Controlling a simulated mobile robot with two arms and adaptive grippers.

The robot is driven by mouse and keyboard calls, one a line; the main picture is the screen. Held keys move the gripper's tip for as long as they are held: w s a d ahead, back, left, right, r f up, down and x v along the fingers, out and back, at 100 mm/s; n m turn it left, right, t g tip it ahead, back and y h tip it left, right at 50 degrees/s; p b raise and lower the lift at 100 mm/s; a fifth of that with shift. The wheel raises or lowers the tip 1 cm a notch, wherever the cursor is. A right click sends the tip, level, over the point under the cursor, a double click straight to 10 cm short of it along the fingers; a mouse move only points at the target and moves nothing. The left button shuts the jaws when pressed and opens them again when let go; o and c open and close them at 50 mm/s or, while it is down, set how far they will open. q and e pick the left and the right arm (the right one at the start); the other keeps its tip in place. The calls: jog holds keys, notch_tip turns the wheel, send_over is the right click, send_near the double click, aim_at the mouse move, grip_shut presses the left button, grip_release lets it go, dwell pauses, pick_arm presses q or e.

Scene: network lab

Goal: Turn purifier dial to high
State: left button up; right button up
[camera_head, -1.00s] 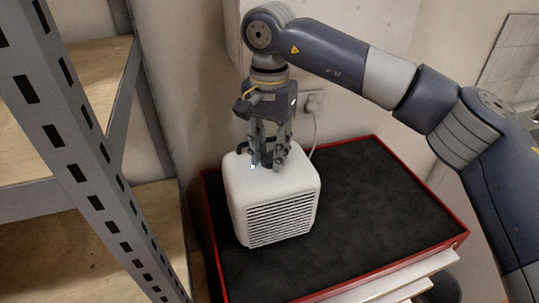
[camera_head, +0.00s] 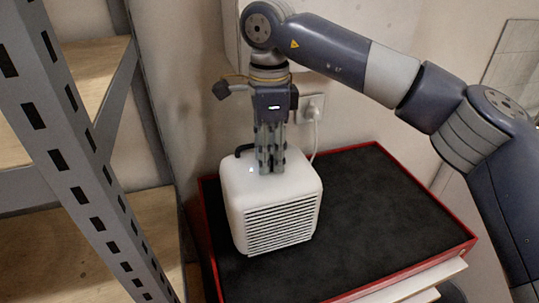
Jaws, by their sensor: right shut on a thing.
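The purifier (camera_head: 275,205) is a white rounded box with a slatted grille on its front. It stands upright on the black top of a red-edged cabinet. My right gripper (camera_head: 270,170) points straight down at the purifier's top, its fingers shut on the dial. The dial itself is hidden behind the fingers, so its setting cannot be read. A small light spot shows on the top, left of the fingers. A dark handle (camera_head: 243,150) shows at the back of the top. My left gripper is not in view.
The red-edged cabinet top (camera_head: 385,205) is clear to the right of the purifier. A grey slotted metal shelf rack (camera_head: 75,150) stands close on the left. A wall socket with a plug and white cable (camera_head: 313,110) is behind the purifier.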

jog(key=shift+m+b, duration=0.45)
jog(key=shift+m, duration=1.85)
jog(key=o, duration=1.1)
jog(key=shift+r, duration=0.15)
jog(key=shift+r, duration=3.85)
